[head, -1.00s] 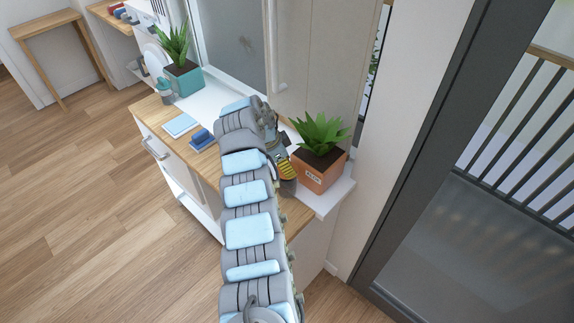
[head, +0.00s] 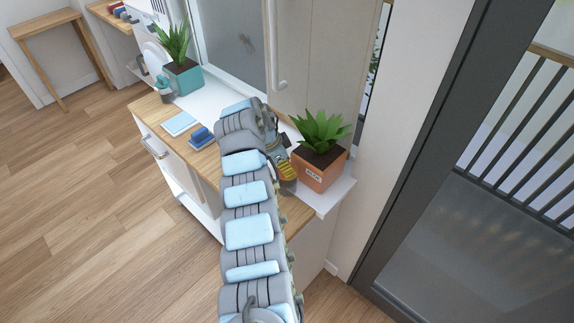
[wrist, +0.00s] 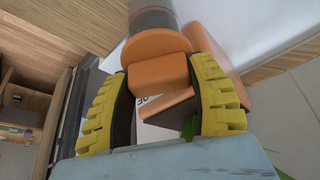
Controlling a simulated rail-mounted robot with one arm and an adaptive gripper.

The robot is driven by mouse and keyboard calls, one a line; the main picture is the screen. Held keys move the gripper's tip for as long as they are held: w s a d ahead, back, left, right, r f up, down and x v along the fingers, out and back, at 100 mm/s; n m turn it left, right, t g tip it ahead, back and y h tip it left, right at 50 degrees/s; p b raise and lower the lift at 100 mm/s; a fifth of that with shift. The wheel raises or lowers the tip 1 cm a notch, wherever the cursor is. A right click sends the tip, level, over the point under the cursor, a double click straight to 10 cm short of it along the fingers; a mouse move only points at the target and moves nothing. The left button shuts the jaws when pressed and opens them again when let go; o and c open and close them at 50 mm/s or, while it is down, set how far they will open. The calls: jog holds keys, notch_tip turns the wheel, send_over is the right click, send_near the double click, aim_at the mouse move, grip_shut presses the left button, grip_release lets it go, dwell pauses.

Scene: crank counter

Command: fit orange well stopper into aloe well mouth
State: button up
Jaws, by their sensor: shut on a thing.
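The orange stopper (wrist: 160,76) has a round flange and a block-like grip, seen in the wrist view. My gripper (wrist: 162,88) is shut on this grip between its yellow fingers; it also shows in the head view (head: 288,170). The flange lies against or just before the end of a grey cylinder (wrist: 150,18), probably the well mouth; I cannot tell whether they touch. The orange aloe pot (head: 321,172) with a white label and a green plant stands right of my gripper, close to it.
A teal pot (head: 184,80) with a plant stands at the counter's far end. A pale blue pad (head: 180,123) and a blue block (head: 200,138) lie on the wooden counter left of my arm. A cabinet door (head: 318,60) stands behind.

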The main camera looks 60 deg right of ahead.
jog(key=shift+f, duration=0.3)
jog(key=o, duration=1)
jog(key=v, duration=1.2)
